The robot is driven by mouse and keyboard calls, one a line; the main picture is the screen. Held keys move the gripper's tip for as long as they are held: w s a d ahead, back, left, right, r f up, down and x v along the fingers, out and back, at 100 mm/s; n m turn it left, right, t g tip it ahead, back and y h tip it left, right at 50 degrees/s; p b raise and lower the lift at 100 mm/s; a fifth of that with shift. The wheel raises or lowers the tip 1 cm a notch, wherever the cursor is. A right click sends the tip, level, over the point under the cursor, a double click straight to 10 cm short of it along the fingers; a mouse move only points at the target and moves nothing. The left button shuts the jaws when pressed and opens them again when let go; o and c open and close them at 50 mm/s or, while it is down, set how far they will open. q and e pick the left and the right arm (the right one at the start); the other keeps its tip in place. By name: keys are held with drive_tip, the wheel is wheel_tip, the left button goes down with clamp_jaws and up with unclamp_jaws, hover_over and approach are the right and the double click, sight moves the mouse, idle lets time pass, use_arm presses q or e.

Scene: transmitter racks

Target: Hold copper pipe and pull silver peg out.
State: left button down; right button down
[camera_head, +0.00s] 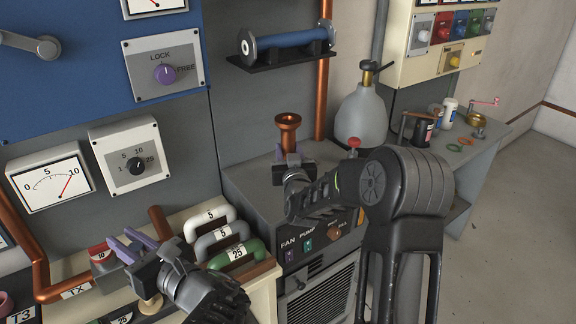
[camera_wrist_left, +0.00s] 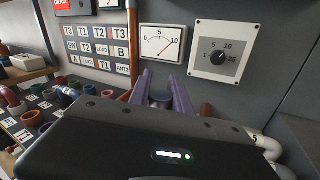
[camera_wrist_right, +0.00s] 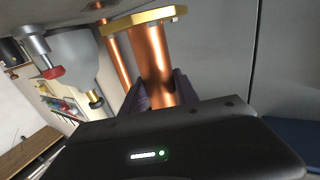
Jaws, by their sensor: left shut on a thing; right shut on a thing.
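An upright copper pipe (camera_head: 288,136) with a flared top stands on the grey cabinet. My right gripper (camera_head: 289,160) is shut around it below the flare; the right wrist view shows the pipe (camera_wrist_right: 152,60) between the dark purple fingers, with a gold flange at its end. I cannot make out the silver peg clearly.
White, grey and green handles (camera_head: 232,252) stand right of my left gripper. A grey flask (camera_head: 362,115) stands behind my right arm. A blue cylinder (camera_head: 290,40) rests on a wall shelf above. Bottles and small parts lie on the right bench; open floor is at far right.

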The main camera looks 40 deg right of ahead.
drive_tip(key=shift+f, duration=0.15)
wheel_tip(320, 180, down, 4)
drive_tip(key=shift+r+p, duration=0.15)
drive_tip(key=shift+p, duration=0.3)
drive_tip(key=shift+f, duration=0.25)
drive_tip(key=shift+f, duration=0.1)
drive_tip(key=c, duration=1.4)
unclamp_jaws()
drive_tip(key=shift+f, duration=0.15)
drive_tip(key=o, duration=0.5)
